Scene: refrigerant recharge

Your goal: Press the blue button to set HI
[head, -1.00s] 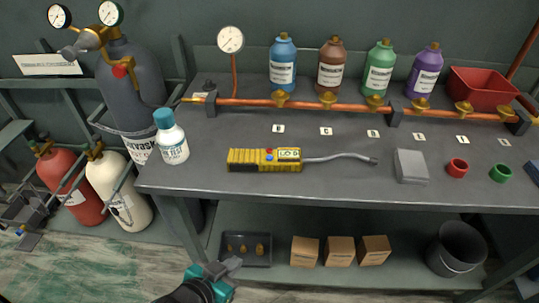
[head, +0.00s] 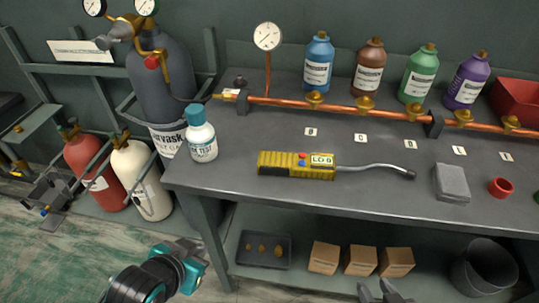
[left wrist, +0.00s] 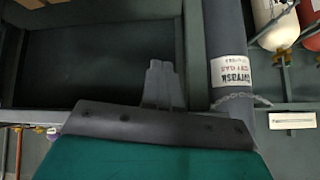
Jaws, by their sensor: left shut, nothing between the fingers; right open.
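The yellow handheld detector (head: 285,171) lies on the bench with its grey probe pointing right. Its small blue button (head: 302,163) sits just below a red button (head: 303,155), left of a display (head: 322,159) that appears to read LO. My left gripper (head: 192,252) is low in front of the bench, left of and well apart from the detector. Its fingers (left wrist: 160,82) are shut and empty in the left wrist view, where the detector is not visible. My right gripper (head: 380,291) shows at the bottom edge, open and empty, below the bench top.
A white bottle with a blue cap (head: 201,135) stands left of the detector. A copper pipe (head: 290,103) with valves runs behind. A grey block (head: 451,183) and red ring (head: 500,187) lie to the right. Boxes (head: 360,261) stand on the lower shelf.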

